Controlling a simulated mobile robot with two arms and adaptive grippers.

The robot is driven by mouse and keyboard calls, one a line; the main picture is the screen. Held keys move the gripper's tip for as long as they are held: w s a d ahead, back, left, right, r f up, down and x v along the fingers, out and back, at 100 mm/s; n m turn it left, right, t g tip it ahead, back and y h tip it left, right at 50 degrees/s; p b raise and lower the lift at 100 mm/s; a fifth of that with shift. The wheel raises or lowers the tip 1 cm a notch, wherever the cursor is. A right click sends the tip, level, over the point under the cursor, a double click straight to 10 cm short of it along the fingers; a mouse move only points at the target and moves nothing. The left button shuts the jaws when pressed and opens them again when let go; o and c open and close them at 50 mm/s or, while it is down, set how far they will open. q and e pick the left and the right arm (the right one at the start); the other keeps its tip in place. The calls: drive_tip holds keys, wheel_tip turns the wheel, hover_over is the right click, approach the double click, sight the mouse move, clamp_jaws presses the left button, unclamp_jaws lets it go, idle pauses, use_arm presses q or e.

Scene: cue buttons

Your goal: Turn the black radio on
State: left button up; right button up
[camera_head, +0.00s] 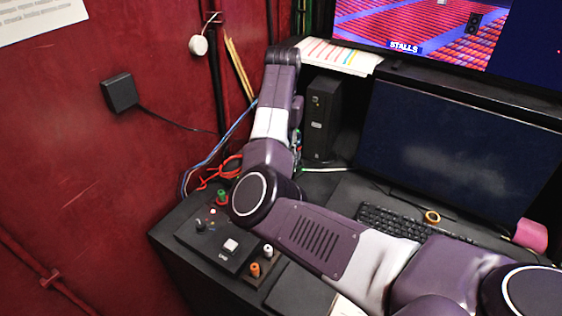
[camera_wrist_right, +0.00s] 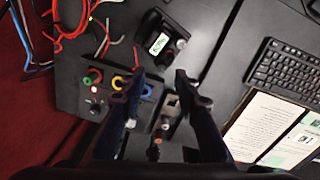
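In the right wrist view a small black device with a lit pale green screen (camera_wrist_right: 161,43), which looks like the black radio, stands on the dark desk. A small knob or stub (camera_wrist_right: 180,43) shows at its right side. My right gripper (camera_wrist_right: 159,74) is open and empty. Its two fingers point toward the device, which lies just beyond the fingertips in the picture; the height gap is unclear. In the head view my right arm crosses the desk, and I cannot make out the radio or the right gripper there. My left gripper is in neither view.
A black control box with a pale button (camera_head: 231,246) and coloured connectors (camera_head: 254,269) sit at the desk's left. A keyboard (camera_head: 390,222), monitor (camera_head: 455,150) and pink mug (camera_head: 531,235) are to the right. Red cables (camera_wrist_right: 82,22) lie near the radio. Papers (camera_wrist_right: 268,128) lie at the right.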

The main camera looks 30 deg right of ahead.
drive_tip(key=shift+w+d+f+p, duration=0.15)
drive_tip(key=shift+f+p, duration=0.35)
drive_tip(key=shift+f, duration=1.4)
clamp_jaws()
